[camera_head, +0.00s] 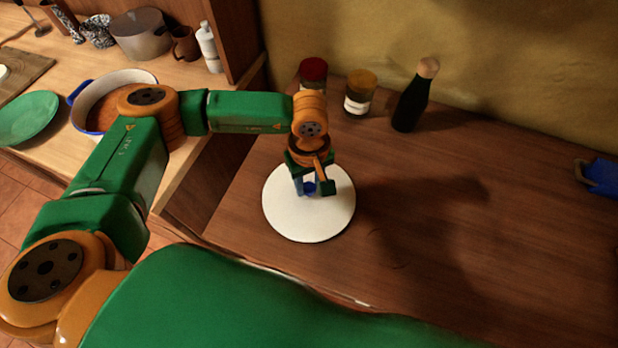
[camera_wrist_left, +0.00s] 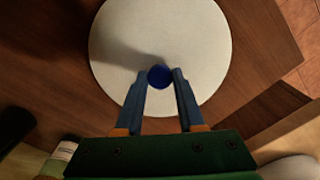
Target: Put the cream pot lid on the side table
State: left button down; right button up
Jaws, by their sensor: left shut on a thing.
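The cream pot lid (camera_head: 307,222) is a round pale disc with a blue knob (camera_wrist_left: 159,76). It is over the dark wooden side table (camera_head: 430,260), near the table's left side. In the left wrist view the lid (camera_wrist_left: 160,30) fills the upper middle. My left gripper (camera_head: 314,188) is above the lid's centre, with its fingers shut on the blue knob. I cannot tell whether the lid touches the tabletop or hangs just above it. My right gripper is not in view.
Two jars, one red-topped (camera_head: 313,72) and one yellow-topped (camera_head: 360,92), and a dark bottle (camera_head: 415,95) stand at the back by the wall. A blue thing (camera_head: 600,176) is at the right edge. An open pot (camera_head: 112,80) stands on the left counter. The table's middle is clear.

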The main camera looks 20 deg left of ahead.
aim_at(309, 187)
pick_arm(q)
jog(key=shift+w+f, duration=0.1)
jog(key=shift+f, duration=0.1)
jog(key=c, duration=0.5)
grip_release()
jog(key=shift+r, duration=0.1)
jog(key=shift+r, duration=0.3)
notch_tip(309, 187, up, 12)
jog(key=b, duration=0.3)
jog(key=shift+f, duration=0.15)
